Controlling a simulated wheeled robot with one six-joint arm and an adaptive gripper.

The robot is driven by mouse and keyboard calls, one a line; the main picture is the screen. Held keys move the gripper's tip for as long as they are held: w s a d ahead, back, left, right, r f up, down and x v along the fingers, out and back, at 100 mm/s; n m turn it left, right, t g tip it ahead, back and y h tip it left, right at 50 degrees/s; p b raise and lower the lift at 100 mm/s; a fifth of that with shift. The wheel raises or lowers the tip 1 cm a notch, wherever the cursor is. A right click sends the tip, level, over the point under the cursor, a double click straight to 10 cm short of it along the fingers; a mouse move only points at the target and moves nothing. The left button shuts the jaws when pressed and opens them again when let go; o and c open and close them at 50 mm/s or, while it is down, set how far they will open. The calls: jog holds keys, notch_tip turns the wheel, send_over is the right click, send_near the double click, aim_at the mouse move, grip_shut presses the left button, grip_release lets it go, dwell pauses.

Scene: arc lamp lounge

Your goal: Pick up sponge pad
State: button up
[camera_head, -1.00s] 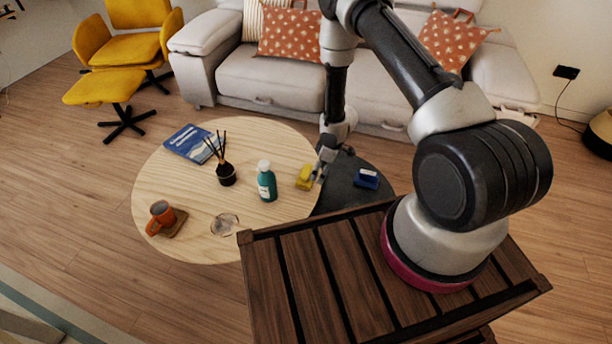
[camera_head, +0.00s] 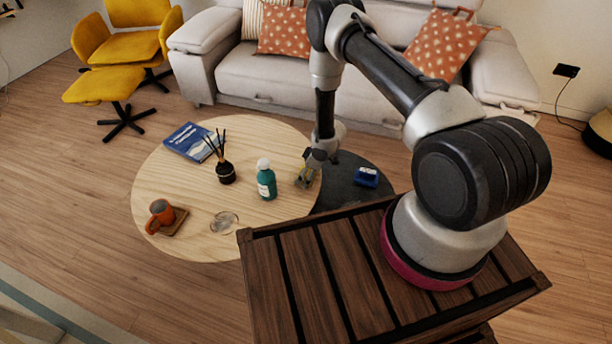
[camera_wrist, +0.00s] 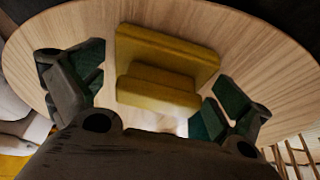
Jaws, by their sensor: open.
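The yellow sponge pad (camera_wrist: 165,60) lies on the round light-wood table (camera_head: 190,240), near its right edge. In the wrist view it shows as a wide slab with a smaller raised block on its near side. My gripper (camera_wrist: 150,95) is open, with one dark green-padded finger on the left of the sponge pad and one on the right. Bare wood shows between the right finger and the pad. In the head view my gripper (camera_head: 308,172) is over the sponge pad and hides most of it. I cannot tell the exact height between them.
A green bottle (camera_head: 266,182) stands just left of my gripper. A reed diffuser (camera_head: 226,172), blue book (camera_head: 190,142), orange mug (camera_head: 161,212) and glass dish (camera_head: 224,222) are farther left. A blue object (camera_head: 367,177) lies on the dark side table (camera_head: 342,192) at right.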

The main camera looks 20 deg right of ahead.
jog(key=c, duration=0.8)
jog(key=shift+r, duration=0.15)
notch_tip(320, 180, up, 10)
jog(key=shift+f, duration=0.1)
